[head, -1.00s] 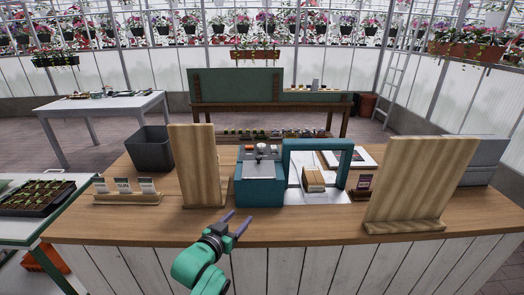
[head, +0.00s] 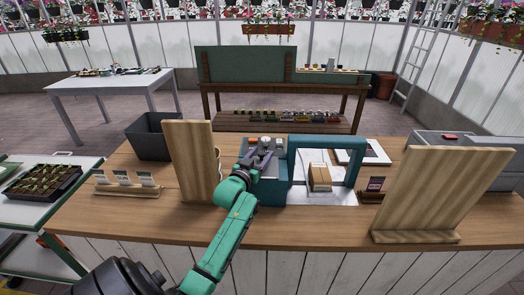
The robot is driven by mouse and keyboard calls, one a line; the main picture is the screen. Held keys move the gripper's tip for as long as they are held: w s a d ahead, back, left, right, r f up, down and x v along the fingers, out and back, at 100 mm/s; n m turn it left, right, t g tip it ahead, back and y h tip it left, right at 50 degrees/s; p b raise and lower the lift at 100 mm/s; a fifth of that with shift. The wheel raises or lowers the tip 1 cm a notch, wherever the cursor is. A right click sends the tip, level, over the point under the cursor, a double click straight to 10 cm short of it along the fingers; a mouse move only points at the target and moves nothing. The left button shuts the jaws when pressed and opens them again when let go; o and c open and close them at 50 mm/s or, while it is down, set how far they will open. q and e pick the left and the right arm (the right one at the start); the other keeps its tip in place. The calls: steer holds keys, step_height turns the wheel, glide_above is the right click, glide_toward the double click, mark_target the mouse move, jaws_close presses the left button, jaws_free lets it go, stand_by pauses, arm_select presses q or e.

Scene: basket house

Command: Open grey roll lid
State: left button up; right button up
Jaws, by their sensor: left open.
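The teal machine (head: 272,193) stands on the wooden counter, with a red button and a pale knob (head: 266,141) on its back panel. Its grey top, which looks like the roll lid (head: 275,171), is mostly hidden behind my left gripper. My left gripper (head: 258,159) is open over this top, its fingers pointing toward the back panel. No object shows between the fingers. I cannot tell whether they touch the lid. The lid looks closed as far as it shows. My right gripper is not in view.
A tall wooden board (head: 190,165) stands close left of my gripper. A teal frame (head: 357,168) with a small brown box (head: 319,177) adjoins the machine on the right. Another wooden board (head: 440,190) stands farther right. The counter's front strip (head: 310,228) is clear.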

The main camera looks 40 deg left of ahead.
arm_select(q)
steer(key=shift+w+r, duration=0.1)
steer(key=shift+w, duration=0.2)
steer(key=shift+s+r, duration=0.1)
jaws_close()
stand_by(1.2)
